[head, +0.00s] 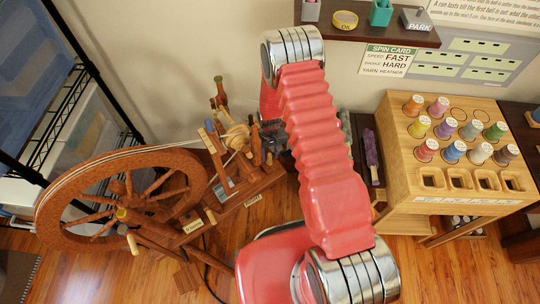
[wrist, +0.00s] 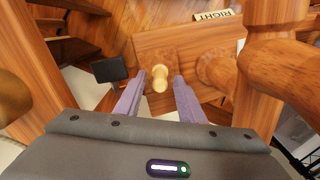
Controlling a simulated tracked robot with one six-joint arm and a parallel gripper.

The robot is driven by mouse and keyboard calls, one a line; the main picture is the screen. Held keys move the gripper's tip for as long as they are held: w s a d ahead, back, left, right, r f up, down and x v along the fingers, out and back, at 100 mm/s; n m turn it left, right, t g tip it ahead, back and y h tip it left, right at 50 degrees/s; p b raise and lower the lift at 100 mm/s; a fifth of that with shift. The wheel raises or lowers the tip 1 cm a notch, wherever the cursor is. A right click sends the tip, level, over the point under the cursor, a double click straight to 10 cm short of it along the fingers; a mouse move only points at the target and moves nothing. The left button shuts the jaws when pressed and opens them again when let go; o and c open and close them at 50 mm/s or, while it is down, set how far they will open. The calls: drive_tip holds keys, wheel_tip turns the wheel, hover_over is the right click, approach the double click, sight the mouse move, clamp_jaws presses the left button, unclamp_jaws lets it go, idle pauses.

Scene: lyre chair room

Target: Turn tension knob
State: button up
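A pale wooden knob (wrist: 160,78) with a rounded end stands on a brown wooden block (wrist: 185,48) in the wrist view. I take it to be the tension knob. My gripper (wrist: 159,84) has two purple fingers, spread open. The knob shows between the fingertips, with a narrow gap on each side; I cannot tell how deep it sits between them. In the head view the spinning wheel (head: 122,232) stands left of my pink arm. My gripper does not show clearly there.
A plate reading RIGHT (wrist: 213,15) lies beyond the block. Thick turned wooden posts (wrist: 268,75) stand close on the right, and a dark square piece (wrist: 110,69) is on the left. A wooden spool stand (head: 455,190) is at the right in the head view.

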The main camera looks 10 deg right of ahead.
wheel_tip(320, 180, up, 13)
idle(0.7)
idle(0.4)
wheel_tip(320, 180, up, 16)
drive_tip(key=f+t, duration=0.1)
hover_over(270, 154)
drive_tip(key=s, duration=0.1)
drive_tip(key=s+r+t, duration=0.1)
drive_tip(key=s+r, duration=0.2)
drive_tip(key=r, duration=0.4)
drive_tip(key=s+r+t, duration=0.1)
drive_tip(key=s+r, duration=0.2)
drive_tip(key=r, duration=0.3)
drive_tip(key=s+r+t, duration=0.1)
drive_tip(key=s+r, duration=0.5)
drive_tip(key=s, duration=0.3)
drive_tip(key=s+r+t, duration=0.1)
drive_tip(key=s+r, duration=0.6)
drive_tip(key=s, duration=0.3)
drive_tip(key=shift+t, duration=0.3)
drive_tip(key=shift+w+r, duration=0.1)
